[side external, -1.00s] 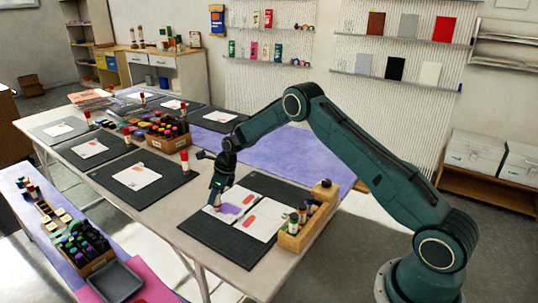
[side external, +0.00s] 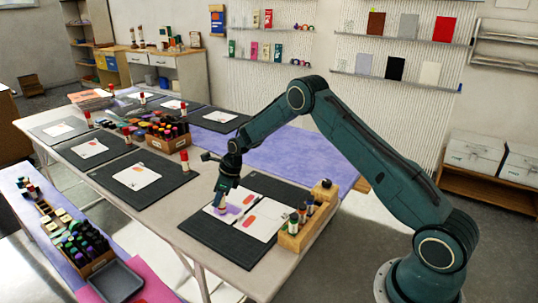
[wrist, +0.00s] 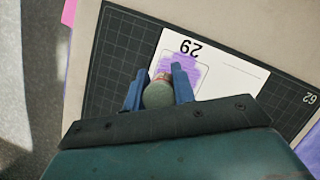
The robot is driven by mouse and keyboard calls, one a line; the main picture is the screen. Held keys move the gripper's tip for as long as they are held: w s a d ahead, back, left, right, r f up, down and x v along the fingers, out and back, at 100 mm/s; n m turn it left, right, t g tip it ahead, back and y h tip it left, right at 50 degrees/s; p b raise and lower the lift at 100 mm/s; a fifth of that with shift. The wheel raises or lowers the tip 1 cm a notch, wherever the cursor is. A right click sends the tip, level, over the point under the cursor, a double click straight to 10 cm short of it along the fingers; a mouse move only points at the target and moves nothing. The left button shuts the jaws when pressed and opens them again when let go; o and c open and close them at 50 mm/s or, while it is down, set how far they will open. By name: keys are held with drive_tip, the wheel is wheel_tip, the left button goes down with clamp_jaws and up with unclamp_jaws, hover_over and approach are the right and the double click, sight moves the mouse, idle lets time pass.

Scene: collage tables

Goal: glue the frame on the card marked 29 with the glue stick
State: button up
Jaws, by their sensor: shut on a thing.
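The white card marked 29 (wrist: 232,75) lies on a dark gridded cutting mat (wrist: 115,80), its number upside down in the wrist view. A patch of purple glue (wrist: 185,62) covers part of the thin-lined frame below the number; the purple also shows in the side view (side external: 235,210). My gripper (wrist: 160,80) is shut on the glue stick (wrist: 158,95), with its grey-green round end facing the wrist camera. The stick stands over the frame. Its tip is hidden beneath it, so I cannot tell whether it touches the card.
A wooden box (side external: 292,238) with several bottles and sticks stands at the mat's right edge. A white sheet with a red shape (side external: 250,221) lies beside the gripper. Other mats with cards and upright sticks (side external: 184,160) fill the table's far side.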

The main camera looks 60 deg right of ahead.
drive_tip(key=shift+s, duration=0.15)
drive_tip(key=shift+s, duration=0.6)
drive_tip(key=shift+s, duration=0.15)
drive_tip(key=shift+s, duration=0.65)
wheel_tip(320, 180, up, 7)
idle(1.1)
